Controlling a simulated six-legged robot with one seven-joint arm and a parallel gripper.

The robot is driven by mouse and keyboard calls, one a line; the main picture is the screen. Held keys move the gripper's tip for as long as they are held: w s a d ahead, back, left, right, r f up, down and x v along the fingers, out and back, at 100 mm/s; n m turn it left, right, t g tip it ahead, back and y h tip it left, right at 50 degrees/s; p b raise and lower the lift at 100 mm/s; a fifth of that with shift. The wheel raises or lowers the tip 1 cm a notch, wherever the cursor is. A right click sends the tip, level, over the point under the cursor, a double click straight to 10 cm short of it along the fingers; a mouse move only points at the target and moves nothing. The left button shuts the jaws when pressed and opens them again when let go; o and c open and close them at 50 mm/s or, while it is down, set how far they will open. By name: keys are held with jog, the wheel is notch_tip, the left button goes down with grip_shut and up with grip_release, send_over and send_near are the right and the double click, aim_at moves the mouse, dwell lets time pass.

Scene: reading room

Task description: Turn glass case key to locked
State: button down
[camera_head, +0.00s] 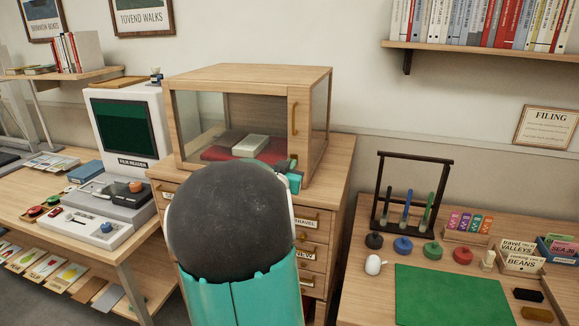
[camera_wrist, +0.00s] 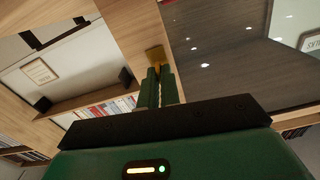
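The glass case (camera_head: 248,76) is a wooden box with glass panes, standing on a drawer cabinet. Its door has a wooden right frame with a brass handle (camera_head: 294,118). A pale block (camera_head: 250,145) lies on a red cushion (camera_head: 222,154) inside. My gripper (camera_head: 293,172) is at the lower part of that door frame, mostly hidden behind my own arm. In the wrist view, its two green fingers (camera_wrist: 159,88) are close together on a small brass key (camera_wrist: 155,55) against the wood. The key's lower part is hidden between the fingers, and its lock position cannot be read.
The film reader (camera_head: 122,135) stands on the left desk. A drawer cabinet (camera_head: 335,170) is under the case.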

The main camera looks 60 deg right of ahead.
jog(key=shift+s+m, duration=0.15)
jog(key=shift+m, duration=8.15)
jog(key=c, duration=1.6)
grip_release()
jog(key=shift+d+f, duration=0.15)
jog(key=a, duration=0.4)
jog(key=s+a, duration=0.1)
jog(key=a, duration=0.4)
jog(key=s+a, duration=0.1)
jog(key=a, duration=0.4)
